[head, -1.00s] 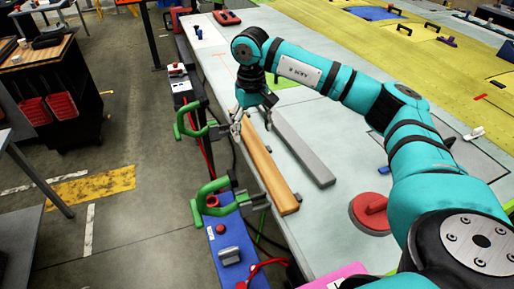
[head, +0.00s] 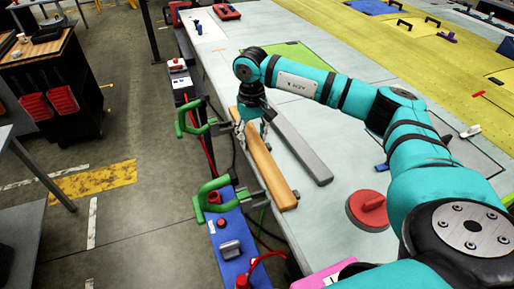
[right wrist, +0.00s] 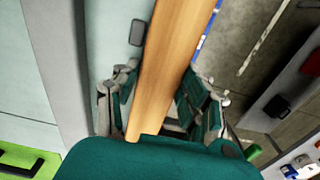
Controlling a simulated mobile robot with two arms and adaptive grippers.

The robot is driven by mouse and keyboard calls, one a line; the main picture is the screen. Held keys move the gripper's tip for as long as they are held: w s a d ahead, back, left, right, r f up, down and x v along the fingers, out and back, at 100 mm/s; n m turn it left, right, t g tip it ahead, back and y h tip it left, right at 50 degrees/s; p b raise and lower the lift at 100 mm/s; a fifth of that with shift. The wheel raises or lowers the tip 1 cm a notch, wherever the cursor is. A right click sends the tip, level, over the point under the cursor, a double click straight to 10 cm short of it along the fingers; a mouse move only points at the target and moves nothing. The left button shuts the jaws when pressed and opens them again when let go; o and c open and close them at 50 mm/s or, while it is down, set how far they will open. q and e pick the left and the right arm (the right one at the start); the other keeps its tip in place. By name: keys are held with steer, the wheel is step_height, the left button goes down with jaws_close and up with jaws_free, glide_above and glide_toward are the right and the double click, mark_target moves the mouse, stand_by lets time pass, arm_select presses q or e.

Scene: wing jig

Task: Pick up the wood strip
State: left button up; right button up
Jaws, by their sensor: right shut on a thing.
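The wood strip (head: 266,165) is a long, light-brown bar lying along the left edge of the pale table in the head view. My right gripper (head: 252,136) is over its far part, with a finger on either side. In the right wrist view the wood strip (right wrist: 168,62) runs between the two fingers of the right gripper (right wrist: 160,105), which is shut on it. Whether the strip is clear of the table cannot be told. My left gripper is not in view.
A grey bar (head: 301,149) lies beside the strip on its right. Green clamps (head: 211,196) stand at the table's left edge, close to the strip. A red round handle (head: 369,209) sits on the table (head: 322,228) at right.

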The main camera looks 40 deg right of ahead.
steer(key=shift+c, duration=1.1)
steer(key=shift+r, duration=0.15)
